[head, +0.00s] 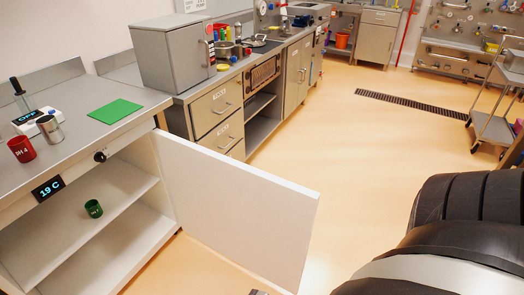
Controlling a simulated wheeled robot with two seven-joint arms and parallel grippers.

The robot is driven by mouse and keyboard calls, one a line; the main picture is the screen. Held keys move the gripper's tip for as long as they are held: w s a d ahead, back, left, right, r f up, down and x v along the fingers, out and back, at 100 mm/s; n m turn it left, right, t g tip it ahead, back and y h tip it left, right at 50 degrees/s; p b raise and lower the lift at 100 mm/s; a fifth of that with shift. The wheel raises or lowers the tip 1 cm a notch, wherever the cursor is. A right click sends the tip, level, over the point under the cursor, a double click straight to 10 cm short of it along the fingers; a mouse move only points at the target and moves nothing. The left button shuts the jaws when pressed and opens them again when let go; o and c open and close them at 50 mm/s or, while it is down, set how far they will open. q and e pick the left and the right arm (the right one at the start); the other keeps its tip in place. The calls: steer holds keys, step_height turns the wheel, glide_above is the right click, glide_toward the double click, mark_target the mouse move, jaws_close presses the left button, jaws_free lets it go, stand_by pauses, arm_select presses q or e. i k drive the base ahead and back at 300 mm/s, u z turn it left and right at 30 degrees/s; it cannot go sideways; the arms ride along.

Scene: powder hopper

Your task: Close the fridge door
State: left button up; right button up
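The fridge (106,188) stands under the counter at the left, with white shelves inside. Its white door (236,211) is wide open and sticks out to the right into the room. A green cup (93,208) stands on the upper shelf. A display reading 19 C (48,188) and a black knob (100,157) are on the front edge above the opening. A black and grey arm link of mine fills the lower right. Neither gripper can be made out, and it is unclear whether the small dark piece at the bottom edge belongs to one.
On the counter (70,130) above the fridge are a green mat (115,111), a red cup (21,149), a metal cup (49,129) and a meter. Drawers (217,108) stand behind the door. The orange floor to the right is mostly clear, with a cart (495,128) at the far right.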

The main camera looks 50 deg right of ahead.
mark_target(261, 221)
steer(key=z, duration=2.9)
steer(key=i, duration=3.05)
steer(key=u, duration=3.9)
